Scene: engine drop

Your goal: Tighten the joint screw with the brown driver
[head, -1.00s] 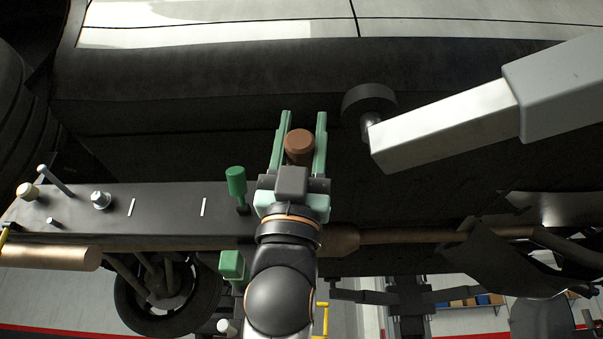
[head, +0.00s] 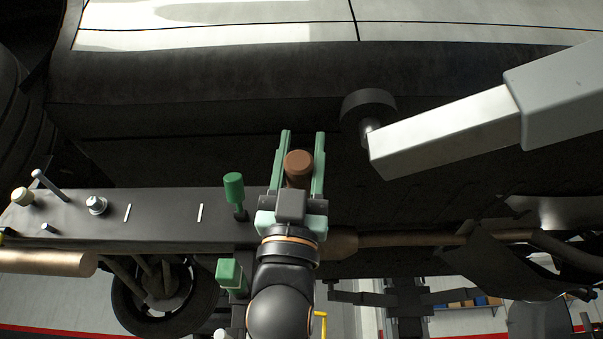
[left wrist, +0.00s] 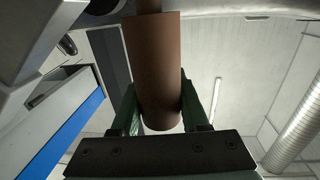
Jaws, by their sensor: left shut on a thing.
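The brown driver (head: 298,163) shows as a round brown end between the two green fingers of my left gripper (head: 299,150) in the head view. My left gripper is shut on it. In the left wrist view the driver (left wrist: 152,70) is a long brown cylinder between the fingers, its thinner part running up out of the frame. I cannot make out the joint screw in either view. My right gripper is not in view.
A dark tray (head: 160,225) left of the gripper holds bolts and a green-handled tool (head: 234,187). A grey lift arm (head: 450,130) with a round black pad (head: 368,103) reaches in from the right under the vehicle. A brown pipe (head: 410,240) runs right of my arm.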

